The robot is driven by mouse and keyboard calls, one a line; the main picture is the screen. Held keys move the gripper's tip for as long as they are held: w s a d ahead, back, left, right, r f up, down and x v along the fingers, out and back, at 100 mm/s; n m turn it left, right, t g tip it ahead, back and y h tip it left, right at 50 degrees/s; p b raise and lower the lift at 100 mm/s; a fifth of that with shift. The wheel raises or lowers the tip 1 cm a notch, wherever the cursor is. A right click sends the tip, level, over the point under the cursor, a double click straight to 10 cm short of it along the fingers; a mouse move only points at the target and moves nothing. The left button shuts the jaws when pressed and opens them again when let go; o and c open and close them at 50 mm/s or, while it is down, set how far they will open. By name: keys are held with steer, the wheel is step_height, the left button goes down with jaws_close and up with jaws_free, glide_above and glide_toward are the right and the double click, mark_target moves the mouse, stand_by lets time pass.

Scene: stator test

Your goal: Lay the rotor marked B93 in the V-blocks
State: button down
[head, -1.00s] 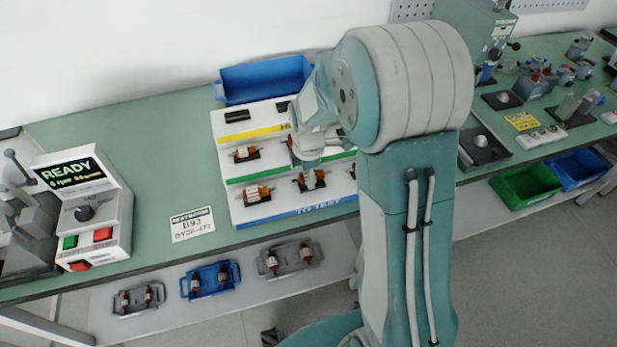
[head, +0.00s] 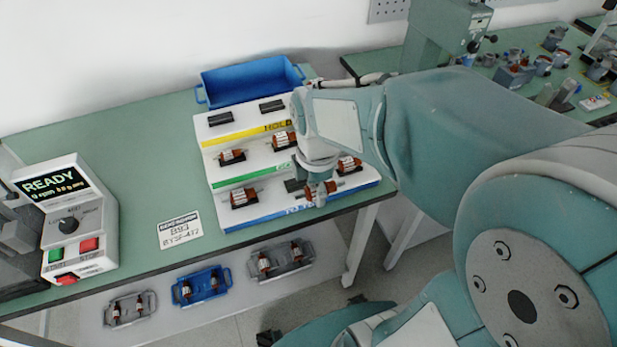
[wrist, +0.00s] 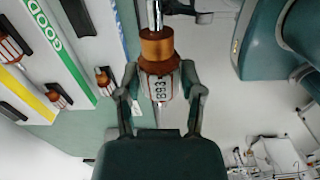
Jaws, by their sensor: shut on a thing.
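My gripper (head: 318,178) is shut on a rotor (head: 321,193) over the front of the sloped rack. In the wrist view the rotor (wrist: 158,52) has a copper-brown winding, a steel shaft and a white label reading B93. The two fingers (wrist: 161,88) press on it from both sides, and its shaft runs along the picture's height. It appears lifted clear of the rack. A grey test machine (head: 18,238) is cut off at the left edge; I cannot make out V-blocks on it. A card on the bench (head: 180,230) also shows B93.
The white rack (head: 222,178) has yellow, green and blue strips and holds several other rotors. A dark cradle (head: 293,185) near my gripper is empty. A blue bin (head: 250,82) stands behind. A control box (head: 75,215) reads READY. The green bench between box and rack is mostly clear.

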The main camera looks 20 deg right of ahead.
steer(key=shift+s+r, duration=0.15)
steer(key=shift+s, duration=0.1)
steer(key=shift+r, duration=2.5)
